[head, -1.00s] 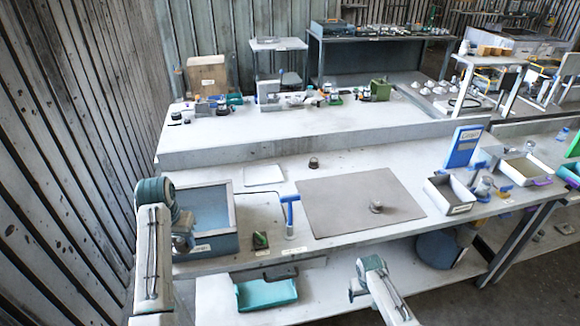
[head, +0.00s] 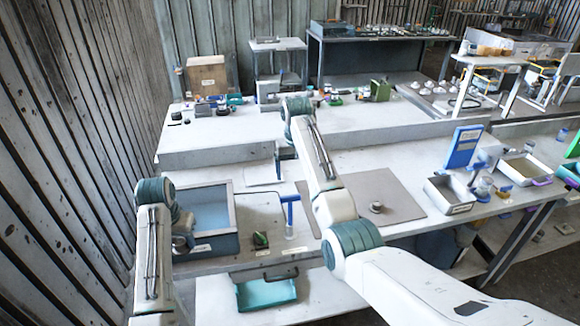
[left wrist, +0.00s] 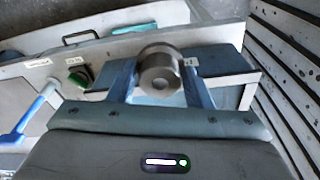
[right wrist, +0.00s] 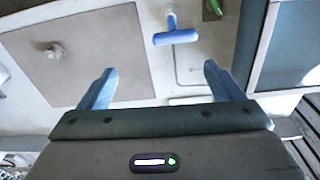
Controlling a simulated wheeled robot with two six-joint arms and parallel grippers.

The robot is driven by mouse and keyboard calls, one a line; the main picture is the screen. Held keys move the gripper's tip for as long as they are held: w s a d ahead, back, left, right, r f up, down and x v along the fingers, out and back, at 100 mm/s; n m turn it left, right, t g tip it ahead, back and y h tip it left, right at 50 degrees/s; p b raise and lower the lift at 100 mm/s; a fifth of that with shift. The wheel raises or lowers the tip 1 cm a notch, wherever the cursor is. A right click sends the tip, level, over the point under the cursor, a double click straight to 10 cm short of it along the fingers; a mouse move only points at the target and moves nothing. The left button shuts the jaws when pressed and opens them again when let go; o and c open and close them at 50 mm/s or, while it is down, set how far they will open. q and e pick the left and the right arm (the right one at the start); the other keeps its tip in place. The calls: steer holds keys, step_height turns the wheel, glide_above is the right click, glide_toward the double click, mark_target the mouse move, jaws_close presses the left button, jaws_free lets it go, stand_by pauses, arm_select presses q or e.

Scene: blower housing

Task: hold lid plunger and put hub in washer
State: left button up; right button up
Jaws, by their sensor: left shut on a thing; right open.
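My left gripper (head: 183,243) is at the front left of the blue-floored basin (head: 232,188). In the left wrist view its fingers are shut on a grey round metal piece (left wrist: 158,73), perhaps the lid plunger. My right gripper (head: 284,165) is over the back of the bench, left of the mat. In the right wrist view it is open and empty (right wrist: 160,88). A small round metal part (head: 376,207), perhaps the hub, sits on the grey mat (head: 400,190); it also shows in the right wrist view (right wrist: 53,50). I cannot tell which thing is the washer.
A blue T-handled tool (head: 290,199) stands upright between basin and mat, with a small green-and-black item (head: 260,240) nearby. My right arm hides part of the mat. The mat's right side is clear.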

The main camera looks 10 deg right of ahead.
mark_target(290, 195)
steer(key=shift+n+g, duration=0.3)
steer(key=f, duration=0.3)
steer(key=a+f, duration=0.1)
steer(key=f, duration=0.2)
steer(key=a+f, duration=0.1)
steer(key=f, duration=0.3)
steer(key=shift+s, duration=0.3)
